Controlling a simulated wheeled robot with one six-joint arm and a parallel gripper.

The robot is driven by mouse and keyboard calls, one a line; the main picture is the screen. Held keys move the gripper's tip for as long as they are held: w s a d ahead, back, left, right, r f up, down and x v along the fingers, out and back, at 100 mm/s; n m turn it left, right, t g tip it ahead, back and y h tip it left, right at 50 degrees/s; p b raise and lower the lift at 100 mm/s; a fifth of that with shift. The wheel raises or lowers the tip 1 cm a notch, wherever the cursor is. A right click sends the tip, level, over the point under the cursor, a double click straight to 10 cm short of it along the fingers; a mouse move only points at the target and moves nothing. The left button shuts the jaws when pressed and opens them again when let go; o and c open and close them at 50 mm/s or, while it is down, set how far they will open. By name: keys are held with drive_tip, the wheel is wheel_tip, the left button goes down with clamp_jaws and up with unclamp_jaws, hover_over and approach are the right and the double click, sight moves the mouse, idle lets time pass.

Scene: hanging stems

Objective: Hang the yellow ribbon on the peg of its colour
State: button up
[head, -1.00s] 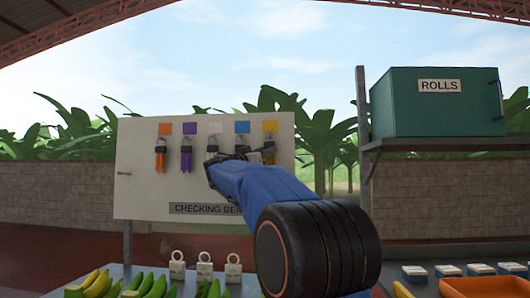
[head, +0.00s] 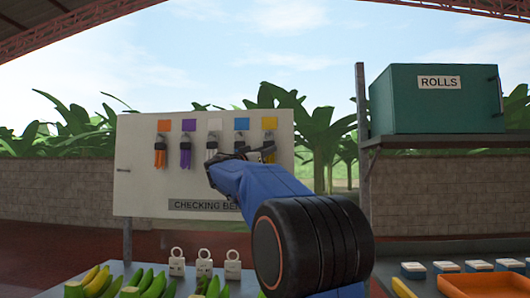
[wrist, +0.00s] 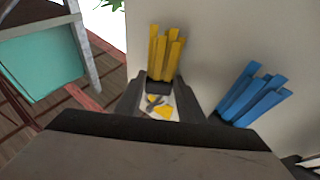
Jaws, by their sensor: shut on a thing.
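The yellow ribbon (head: 270,153), a bunch of yellow strips, is at the right end of the pale board, below the yellow colour patch (head: 269,123). In the wrist view the ribbon (wrist: 166,52) shows just beyond the fingertips, close to the board. My gripper (head: 253,155) is shut on the ribbon; its two dark fingers (wrist: 160,97) show in the wrist view. A small dark hook-like piece and a yellow patch show between the fingers. My arm hides part of this spot in the head view, and I cannot tell whether the ribbon is around its peg.
Blue (wrist: 252,92), white (head: 212,148), purple (head: 186,150) and orange (head: 160,152) ribbons hang on the board (head: 140,190) to the left. A teal box (head: 435,102) stands on a shelf at right. Bananas and white padlock-like weights sit on the bench below.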

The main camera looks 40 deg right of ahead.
drive_tip(key=o, duration=1.2)
drive_tip(key=v, duration=1.7)
drive_tip(key=shift+s+a+f, duration=0.1)
drive_tip(key=shift+s+a, duration=0.05)
drive_tip(key=shift+s, duration=0.05)
